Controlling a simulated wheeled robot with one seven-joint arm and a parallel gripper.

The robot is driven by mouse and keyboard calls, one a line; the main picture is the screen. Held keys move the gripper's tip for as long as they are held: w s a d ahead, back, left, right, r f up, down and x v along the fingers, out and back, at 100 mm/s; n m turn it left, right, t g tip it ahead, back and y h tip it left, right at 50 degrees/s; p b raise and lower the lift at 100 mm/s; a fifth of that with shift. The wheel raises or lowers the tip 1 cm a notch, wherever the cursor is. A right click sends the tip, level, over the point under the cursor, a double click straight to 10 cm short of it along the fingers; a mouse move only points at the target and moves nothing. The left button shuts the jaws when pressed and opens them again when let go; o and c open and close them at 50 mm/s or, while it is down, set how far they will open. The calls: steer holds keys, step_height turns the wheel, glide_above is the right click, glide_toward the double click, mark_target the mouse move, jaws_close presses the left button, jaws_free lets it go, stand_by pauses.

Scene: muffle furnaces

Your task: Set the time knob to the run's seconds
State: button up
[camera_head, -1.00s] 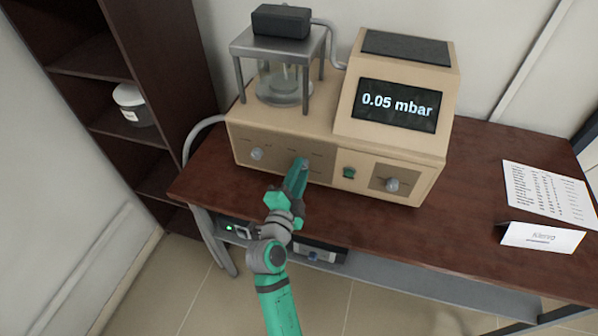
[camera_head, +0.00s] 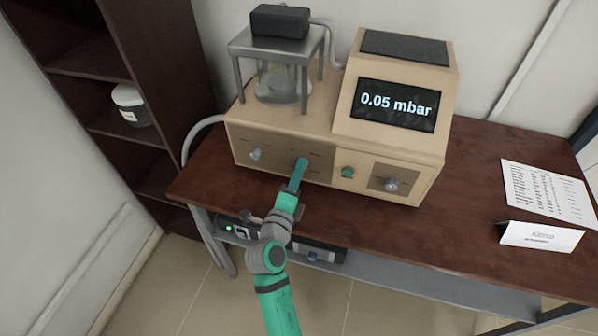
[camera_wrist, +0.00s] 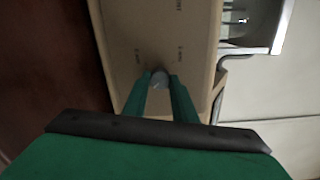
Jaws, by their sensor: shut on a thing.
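The beige machine (camera_head: 268,121) stands on the dark wooden table, its display (camera_head: 395,104) reading "0.05 mbar". My gripper (camera_head: 303,163) reaches the middle of its front panel. In the wrist view, the two green fingers (camera_wrist: 160,84) are shut on a round grey knob (camera_wrist: 159,78), one finger on each side. The fingers hide this knob in the head view. Small panel labels around it are too blurred to read. Another grey knob (camera_head: 256,154) is at the panel's left, and a third knob (camera_head: 391,184) is at the right, near a green button (camera_head: 347,172).
A glass chamber (camera_head: 277,83) under a metal frame sits on the machine's left top. A printed sheet (camera_head: 548,193) and a folded card (camera_head: 541,236) lie on the table's right. A dark shelf (camera_head: 95,75) stands left. The table between machine and card is clear.

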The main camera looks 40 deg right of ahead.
steer(key=shift+w+a, duration=0.15)
steer(key=shift+w, duration=0.05)
steer(key=o, duration=1)
steer(key=shift+o, duration=0.2)
steer(key=shift+s+d, duration=0.15)
steer(key=shift+d, duration=0.05)
steer(key=shift+s, duration=0.1)
steer(key=v, duration=1)
steer(key=shift+s+a, duration=0.25)
steer(key=shift+a, duration=0.05)
steer(key=shift+f, duration=0.15)
